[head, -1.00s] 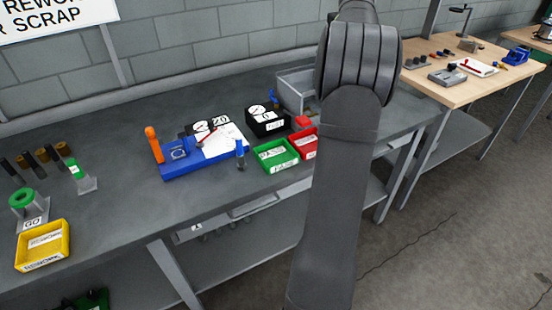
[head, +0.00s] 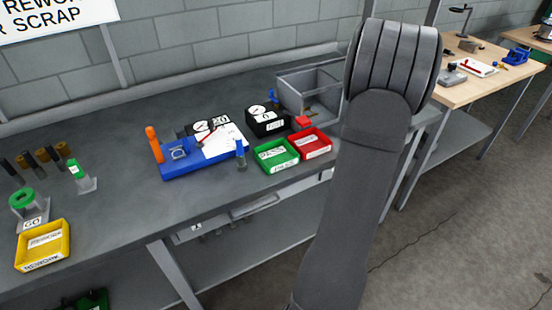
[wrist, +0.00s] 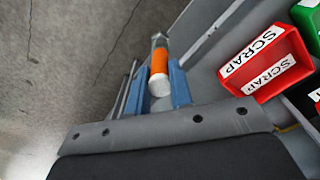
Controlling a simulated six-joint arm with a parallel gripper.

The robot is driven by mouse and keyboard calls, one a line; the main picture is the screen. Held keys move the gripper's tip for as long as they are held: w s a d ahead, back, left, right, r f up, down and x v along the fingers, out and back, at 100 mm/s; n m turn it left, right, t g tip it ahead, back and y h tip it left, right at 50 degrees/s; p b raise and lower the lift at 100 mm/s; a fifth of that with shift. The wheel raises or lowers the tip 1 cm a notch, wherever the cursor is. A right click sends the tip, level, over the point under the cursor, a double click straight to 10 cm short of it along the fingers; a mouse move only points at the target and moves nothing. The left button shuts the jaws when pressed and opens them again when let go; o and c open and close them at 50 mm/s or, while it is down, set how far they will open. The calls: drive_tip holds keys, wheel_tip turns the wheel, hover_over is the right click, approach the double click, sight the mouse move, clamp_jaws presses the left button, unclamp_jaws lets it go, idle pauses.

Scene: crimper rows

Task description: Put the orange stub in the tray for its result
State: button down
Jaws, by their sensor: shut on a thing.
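In the wrist view the orange stub (wrist: 159,64), with a white end and a grey far end, lies between the blue fingers of my gripper (wrist: 157,72), which are shut on it. The red tray (wrist: 284,52), labelled SCRAP, is right of the stub there, apart from it. In the head view my arm hides the gripper and stub. The red tray (head: 326,145) stands beside the green tray (head: 291,159) near the bench's front edge. The yellow tray (head: 66,240), with a label that seems to read REWORK, is at the far left.
A grey open bin (head: 295,100) is at the back. Several dark pegs and green-topped gauges stand at left. The bench middle-left is clear.

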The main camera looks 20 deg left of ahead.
drive_tip(key=s+a+f+m, duration=0.1)
drive_tip(key=s+a+f, duration=0.3)
drive_tip(key=f, duration=0.5)
drive_tip(key=s+a+f, duration=0.2)
drive_tip(key=s+f, duration=0.3)
drive_tip(key=f, duration=0.3)
drive_tip(key=w+a+r+n, duration=0.1)
drive_tip(key=a+r+n, duration=0.3)
drive_tip(key=r+n, duration=1)
drive_tip(key=a+r+n, duration=0.3)
drive_tip(key=r+n, duration=0.6)
drive_tip(key=r, duration=0.9)
drive_tip(key=w+a+f, duration=0.2)
drive_tip(key=a+f, duration=0.9)
drive_tip(key=shift+w+a+n, duration=0.15)
drive_tip(key=shift+a+n, duration=0.15)
drive_tip(key=shift+a, duration=0.1)
drive_tip(key=shift+f, duration=0.1)
drive_tip(key=c, duration=1.3)
unclamp_jaws()
